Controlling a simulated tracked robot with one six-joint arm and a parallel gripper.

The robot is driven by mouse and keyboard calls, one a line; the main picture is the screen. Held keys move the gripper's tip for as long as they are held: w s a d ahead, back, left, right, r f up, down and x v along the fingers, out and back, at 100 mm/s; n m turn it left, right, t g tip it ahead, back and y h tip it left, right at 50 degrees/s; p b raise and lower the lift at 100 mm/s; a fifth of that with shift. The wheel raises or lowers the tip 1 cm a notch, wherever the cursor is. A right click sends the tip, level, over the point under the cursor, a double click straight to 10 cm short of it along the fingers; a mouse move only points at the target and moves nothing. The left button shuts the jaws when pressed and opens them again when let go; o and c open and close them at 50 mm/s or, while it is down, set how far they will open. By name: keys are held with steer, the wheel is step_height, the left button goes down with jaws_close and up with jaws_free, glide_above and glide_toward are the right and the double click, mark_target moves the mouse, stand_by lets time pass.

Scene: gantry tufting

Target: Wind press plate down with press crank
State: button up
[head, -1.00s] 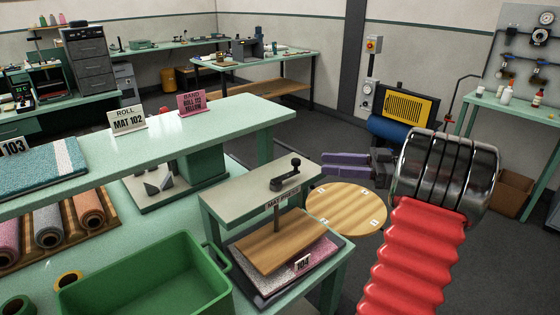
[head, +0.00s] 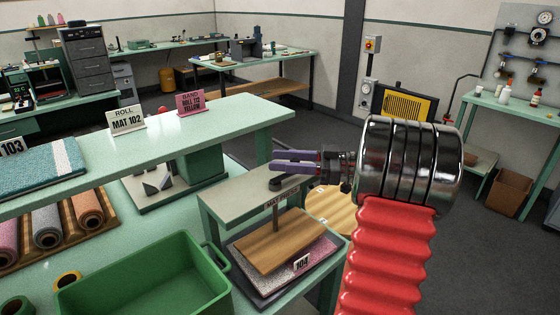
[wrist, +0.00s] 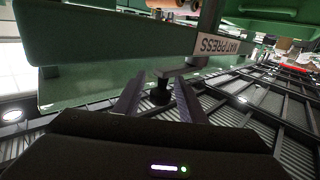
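The mat press (head: 240,190) is a green-framed stand with a pale top and a "MAT PRESS" label. Its dark press crank (head: 276,184) sits on top; my fingers hide its handle in the head view. The wooden press plate (head: 268,248) hangs on a spindle below, above a pink and grey mat (head: 318,254) tagged 104; I cannot tell whether they touch. My gripper (head: 275,161) is open at the crank. In the wrist view, the crank's knob (wrist: 160,94) shows between the two spread fingers (wrist: 160,102); contact is not clear.
A green bin (head: 150,275) stands left of the press. A long raised shelf (head: 215,130) with signs runs behind it. A round wooden stool top (head: 330,208) is partly behind my arm. Open floor lies to the right.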

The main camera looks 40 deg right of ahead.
steer(key=shift+w+a, duration=0.3)
jaws_close()
stand_by(0.4)
